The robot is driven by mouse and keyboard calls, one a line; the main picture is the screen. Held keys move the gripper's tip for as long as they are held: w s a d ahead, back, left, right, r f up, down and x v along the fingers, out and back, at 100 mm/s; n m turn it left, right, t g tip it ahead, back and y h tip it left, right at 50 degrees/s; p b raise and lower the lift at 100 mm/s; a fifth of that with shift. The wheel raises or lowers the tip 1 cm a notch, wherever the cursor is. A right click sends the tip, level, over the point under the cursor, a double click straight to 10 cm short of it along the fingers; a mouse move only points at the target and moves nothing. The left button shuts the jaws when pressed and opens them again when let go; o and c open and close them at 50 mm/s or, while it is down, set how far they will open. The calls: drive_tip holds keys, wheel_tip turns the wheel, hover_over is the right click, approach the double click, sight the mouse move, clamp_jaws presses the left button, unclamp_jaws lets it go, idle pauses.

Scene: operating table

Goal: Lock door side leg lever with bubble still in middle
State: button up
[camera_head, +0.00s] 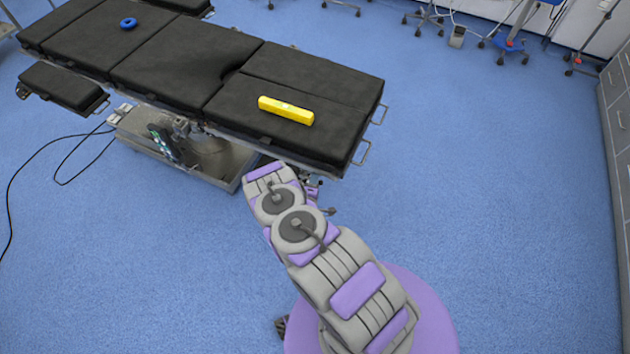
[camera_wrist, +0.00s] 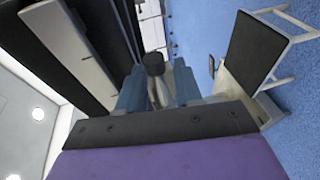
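A yellow spirit level (camera_head: 286,110) lies on the black padded leg section at the right end of the operating table (camera_head: 330,98). Its bubble is too small to read. In the head view my gripper is mostly hidden behind my arm, by the table's near edge. In the wrist view the two blue-grey fingers of my gripper (camera_wrist: 160,88) stand apart. A black knob (camera_wrist: 152,62), seemingly a lever's end, shows between and just beyond their tips. A pale metallic part shows in the gap below it. I cannot tell whether the fingers touch it.
A blue ring (camera_head: 128,23) lies on the far left pad. Metal side rails run along the table, above its grey base (camera_head: 200,160). A grey cabinet (camera_head: 615,120) stands at the right edge. Blue floor (camera_head: 490,170) is clear right of the table. Cables lie at left.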

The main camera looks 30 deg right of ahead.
drive_tip(key=shift+o, duration=0.5)
drive_tip(key=shift+d, duration=0.1)
